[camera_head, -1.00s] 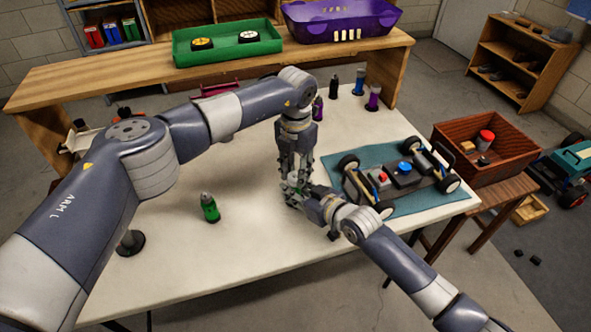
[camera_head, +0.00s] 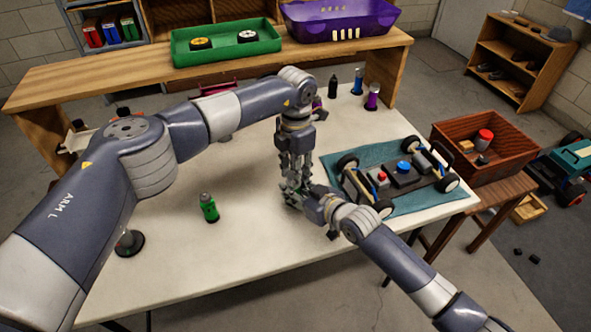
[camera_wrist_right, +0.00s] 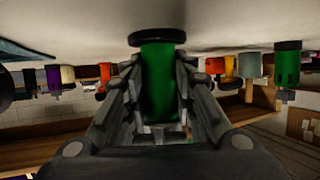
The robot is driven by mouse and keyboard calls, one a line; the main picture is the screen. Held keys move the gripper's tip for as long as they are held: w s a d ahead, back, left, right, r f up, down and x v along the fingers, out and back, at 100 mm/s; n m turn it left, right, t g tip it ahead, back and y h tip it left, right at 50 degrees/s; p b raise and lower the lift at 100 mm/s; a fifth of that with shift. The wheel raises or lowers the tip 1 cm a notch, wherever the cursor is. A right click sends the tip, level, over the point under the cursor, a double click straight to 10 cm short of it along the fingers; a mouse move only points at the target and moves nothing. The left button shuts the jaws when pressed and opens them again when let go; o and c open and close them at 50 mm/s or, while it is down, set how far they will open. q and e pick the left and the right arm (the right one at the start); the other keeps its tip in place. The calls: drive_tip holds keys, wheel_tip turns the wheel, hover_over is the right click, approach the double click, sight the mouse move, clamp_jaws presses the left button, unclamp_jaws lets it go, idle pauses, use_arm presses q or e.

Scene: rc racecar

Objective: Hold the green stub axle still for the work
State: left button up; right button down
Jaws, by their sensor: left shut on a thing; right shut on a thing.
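The green stub axle (camera_wrist_right: 160,82) is a green cylinder with a black disc at one end, seen inverted in the right wrist view. My right gripper (camera_wrist_right: 159,100) is shut around it, one finger on each side. In the head view my right gripper (camera_head: 298,194) reaches in low from the right, just above the white table. My left gripper (camera_head: 292,180) points down at the same spot, its fingers close against the right ones. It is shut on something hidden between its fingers. The axle is mostly hidden by the grippers in the head view.
A green bottle-like item (camera_head: 209,208) stands to the left on the white table (camera_head: 255,255). The racecar chassis (camera_head: 400,177) sits on a teal mat (camera_head: 425,203) close to the right. Small bottles (camera_head: 372,97) stand behind. The table's front is clear.

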use_arm(q)
drive_tip(key=o, duration=1.1)
drive_tip(key=shift+r, duration=0.1)
wheel_tip(320, 180, up, 12)
drive_tip(key=shift+f, duration=0.1)
